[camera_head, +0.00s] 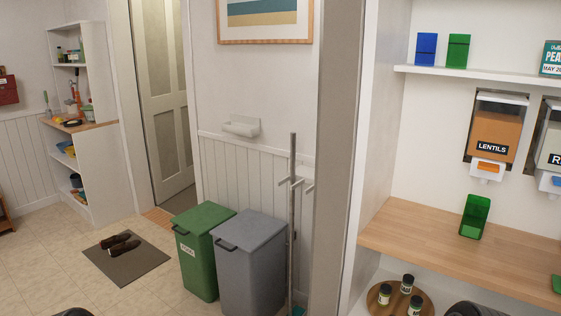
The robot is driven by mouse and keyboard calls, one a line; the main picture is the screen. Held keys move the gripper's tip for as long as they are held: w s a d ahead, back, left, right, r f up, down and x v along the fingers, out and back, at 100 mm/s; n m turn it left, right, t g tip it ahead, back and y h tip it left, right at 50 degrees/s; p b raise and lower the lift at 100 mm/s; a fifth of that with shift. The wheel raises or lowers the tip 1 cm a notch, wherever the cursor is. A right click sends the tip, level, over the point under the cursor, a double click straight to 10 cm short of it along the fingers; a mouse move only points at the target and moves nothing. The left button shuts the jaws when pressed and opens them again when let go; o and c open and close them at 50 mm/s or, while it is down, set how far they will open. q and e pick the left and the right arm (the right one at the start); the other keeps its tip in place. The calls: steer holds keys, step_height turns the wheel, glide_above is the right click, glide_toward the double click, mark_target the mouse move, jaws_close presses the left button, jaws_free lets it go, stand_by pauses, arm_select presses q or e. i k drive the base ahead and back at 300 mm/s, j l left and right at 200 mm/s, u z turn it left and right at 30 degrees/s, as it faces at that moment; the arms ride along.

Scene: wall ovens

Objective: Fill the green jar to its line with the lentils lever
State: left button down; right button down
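A lentils dispenser (497,130) labelled LENTILS hangs on the wall at the right, filled with orange-brown contents. Its white spout has an orange lever (488,168) at the bottom. A green jar (474,216) stands on the wooden counter (420,232), below the dispenser and slightly left of its spout. Its fill line and contents are too small to make out. Another green piece (556,283) shows at the right edge, partly cut off. Neither gripper is in view; only dark rounded shapes, possibly parts of my arms, show at the bottom edge.
A second dispenser (552,140) is cut off at the right. The upper shelf (480,75) holds a blue container (426,48) and a green container (458,51). Small jars stand on a round tray (374,302) below the counter. Green (200,252) and grey (250,265) bins stand left.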

mark_target(486, 166)
steer(key=z, duration=1.2)
